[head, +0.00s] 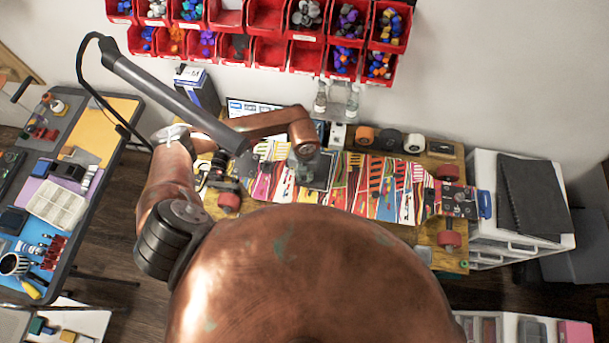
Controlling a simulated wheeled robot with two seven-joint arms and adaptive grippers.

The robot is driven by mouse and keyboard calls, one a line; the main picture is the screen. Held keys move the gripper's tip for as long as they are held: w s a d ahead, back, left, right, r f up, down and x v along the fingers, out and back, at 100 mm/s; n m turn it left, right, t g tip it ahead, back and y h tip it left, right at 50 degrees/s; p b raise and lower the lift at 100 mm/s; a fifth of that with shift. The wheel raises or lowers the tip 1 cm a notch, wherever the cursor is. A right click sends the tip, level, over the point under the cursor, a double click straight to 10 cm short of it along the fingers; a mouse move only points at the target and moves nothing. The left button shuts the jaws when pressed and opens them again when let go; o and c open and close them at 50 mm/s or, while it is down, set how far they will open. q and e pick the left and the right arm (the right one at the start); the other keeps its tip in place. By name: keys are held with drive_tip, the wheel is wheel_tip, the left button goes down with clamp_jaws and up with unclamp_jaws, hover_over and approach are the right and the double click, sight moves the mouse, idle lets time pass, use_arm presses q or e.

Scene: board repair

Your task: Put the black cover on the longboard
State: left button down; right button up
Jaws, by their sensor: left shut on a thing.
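The longboard (385,190) lies on the wooden workbench with its colourful striped graphic facing up and its red wheels showing at both ends. My left gripper (306,170) is over the middle-left part of the board. It is shut on a dark, flat panel that looks like the black cover (320,172). The cover appears over the deck. I cannot tell whether it touches the deck, and the gripper hides part of it. My right gripper is not in view.
Red bins (268,18) hang on the wall behind the bench. Small bottles and spare wheels (388,140) stand along the bench's back edge. A cluttered table (105,165) is at left.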

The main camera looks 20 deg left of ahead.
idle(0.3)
use_arm(q)
drive_tip(key=shift+f+b, duration=0.35)
drive_tip(key=c, duration=1.8)
unclamp_jaws()
drive_tip(key=shift+c, duration=0.9)
drive_tip(key=shift+r, duration=0.1)
